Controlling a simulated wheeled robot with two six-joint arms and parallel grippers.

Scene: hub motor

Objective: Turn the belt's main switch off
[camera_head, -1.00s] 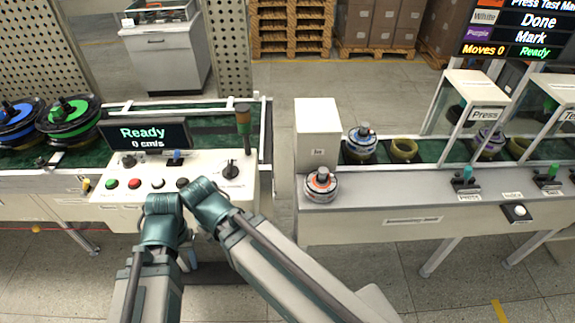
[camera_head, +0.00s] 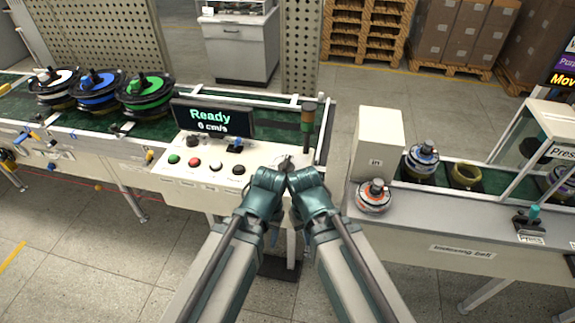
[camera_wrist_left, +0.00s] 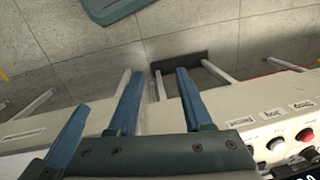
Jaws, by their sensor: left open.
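The belt's control console (camera_head: 185,190) stands left of centre in the head view, with a display (camera_head: 211,118) reading "Ready 0 cm/s". A dark rotary knob (camera_head: 285,162) sits at its right end, just beyond my wrists and partly hidden; I cannot read its label or setting.
Green, red, white and black buttons (camera_head: 194,164) line the console. A signal post (camera_head: 307,122) rises at its right end. Past a gap stands the indexing belt (camera_head: 440,240), with a white box (camera_head: 379,143) and an orange-topped hub (camera_head: 374,195). Reels (camera_head: 145,95) sit at left.

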